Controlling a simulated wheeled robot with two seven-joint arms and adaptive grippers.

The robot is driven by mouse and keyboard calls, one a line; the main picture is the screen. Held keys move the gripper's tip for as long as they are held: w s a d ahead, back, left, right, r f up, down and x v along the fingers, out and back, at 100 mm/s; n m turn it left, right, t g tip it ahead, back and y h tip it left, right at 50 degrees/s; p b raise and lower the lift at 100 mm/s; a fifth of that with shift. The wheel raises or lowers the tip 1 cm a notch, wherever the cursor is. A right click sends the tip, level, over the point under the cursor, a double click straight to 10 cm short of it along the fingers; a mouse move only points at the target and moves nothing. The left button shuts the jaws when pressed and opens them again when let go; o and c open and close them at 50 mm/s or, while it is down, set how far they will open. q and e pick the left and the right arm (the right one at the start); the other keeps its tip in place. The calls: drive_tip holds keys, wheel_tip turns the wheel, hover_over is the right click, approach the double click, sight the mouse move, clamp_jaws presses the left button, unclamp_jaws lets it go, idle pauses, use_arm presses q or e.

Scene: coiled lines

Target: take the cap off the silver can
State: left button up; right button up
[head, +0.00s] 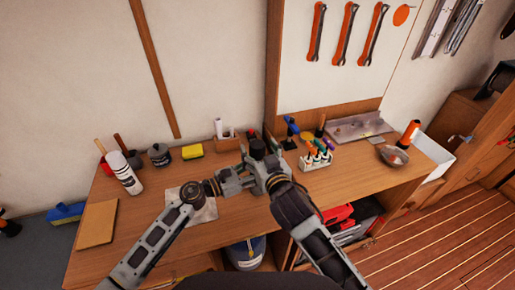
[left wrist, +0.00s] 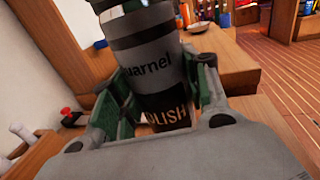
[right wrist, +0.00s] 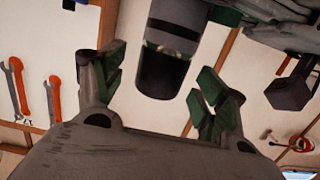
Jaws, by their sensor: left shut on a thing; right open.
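The silver can (left wrist: 148,58) stands about upright in the left wrist view, with dark bands and a "POLISH" label. My left gripper (head: 244,174) is shut around its lower body, a green pad on each side. The black cap (right wrist: 162,75) is at the can's end in the right wrist view, and it looks seated on the can. It also shows in the head view (head: 257,149). My right gripper (right wrist: 160,84) is open, with one finger on either side of the cap and visible gaps. In the head view the arms hide most of the can.
The wooden bench (head: 235,212) lies below.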

sight(258, 144)
drive_tip(key=shift+x, duration=0.95)
drive_tip(key=c, duration=1.2)
drive_tip(key=shift+c, duration=0.2)
drive_tip(key=shift+r, duration=1.2)
drive_tip(key=shift+r, duration=1.95)
